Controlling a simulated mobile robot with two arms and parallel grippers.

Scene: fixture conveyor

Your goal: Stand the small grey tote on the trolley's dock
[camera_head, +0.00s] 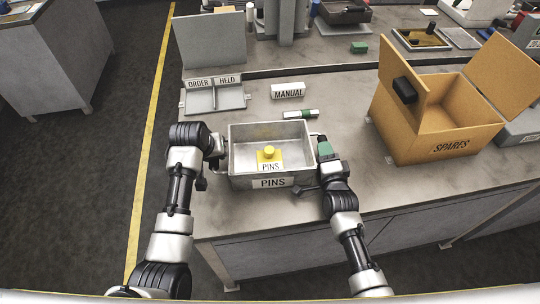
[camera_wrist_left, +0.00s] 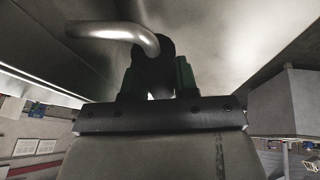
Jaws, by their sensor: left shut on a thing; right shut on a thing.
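The small grey tote (camera_head: 240,160), labelled PINS, is upright at the front part of the bench. Inside it lies a yellow block with a round knob (camera_head: 269,153) and a PINS tag. My left gripper (camera_head: 217,150) is shut on the handle on the tote's left side. In the left wrist view its fingers (camera_wrist_left: 158,85) close around the bent metal handle (camera_wrist_left: 115,32). My right gripper (camera_head: 320,147) is shut on the tote's right side; its fingertips are partly hidden. I cannot tell whether the tote touches the bench. I cannot make out the trolley's dock for certain.
An open cardboard SPARES box (camera_head: 430,150) stands to the right on the bench (camera_head: 330,110). A grey cabinet (camera_head: 60,60) stands left, across a floor with a yellow line.

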